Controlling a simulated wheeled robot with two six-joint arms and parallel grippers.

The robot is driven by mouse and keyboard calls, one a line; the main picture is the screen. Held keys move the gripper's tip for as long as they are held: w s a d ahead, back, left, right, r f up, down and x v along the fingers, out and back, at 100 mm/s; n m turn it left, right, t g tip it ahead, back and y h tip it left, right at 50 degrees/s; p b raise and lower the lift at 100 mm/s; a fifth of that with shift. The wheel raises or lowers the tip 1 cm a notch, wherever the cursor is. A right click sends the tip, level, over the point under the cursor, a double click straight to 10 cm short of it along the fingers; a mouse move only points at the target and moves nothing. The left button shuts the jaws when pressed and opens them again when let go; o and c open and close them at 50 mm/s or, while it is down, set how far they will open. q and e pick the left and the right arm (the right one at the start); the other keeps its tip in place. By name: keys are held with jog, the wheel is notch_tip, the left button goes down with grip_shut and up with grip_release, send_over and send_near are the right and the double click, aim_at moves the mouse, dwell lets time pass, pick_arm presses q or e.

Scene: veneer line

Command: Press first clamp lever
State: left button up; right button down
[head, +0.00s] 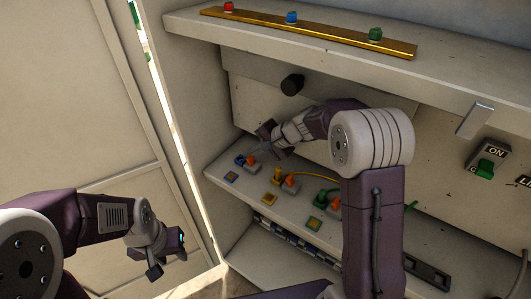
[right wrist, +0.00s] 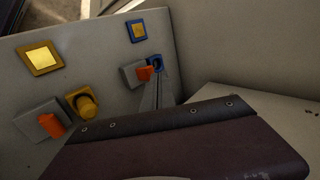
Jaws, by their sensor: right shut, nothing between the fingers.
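Orange-tipped clamp levers stand in a row on the grey lower ledge. The first clamp lever (head: 252,159) is at the left end, beside a blue socket (head: 240,160). In the right wrist view, the orange lever (right wrist: 144,73) sits on a grey block next to the blue ring (right wrist: 156,61). My right gripper (head: 258,153) is shut and empty, its tips close to this lever and blue socket; I cannot tell whether they touch. The second lever (head: 291,181) is by a yellow socket (head: 277,175). My left gripper (head: 172,256) is open and empty, away from the ledge at lower left.
Square framed pads (head: 268,198) line the ledge front. A third lever (head: 333,203) and green socket (head: 321,197) are partly behind my right arm. A black knob (head: 292,84) sticks out above. A shelf (head: 440,68) overhangs, and a side panel (head: 172,130) bounds the left.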

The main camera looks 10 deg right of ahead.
jog(key=s+d+b, duration=0.1)
jog(key=s+d, duration=0.2)
jog(key=s+d+r+b, duration=0.1)
jog(key=s+d, duration=0.2)
jog(key=s+d+r, duration=0.1)
jog(key=s+d, duration=0.2)
jog(key=s, duration=0.1)
jog(key=shift+d+b, duration=0.4)
jog(key=shift+w+f, duration=0.1)
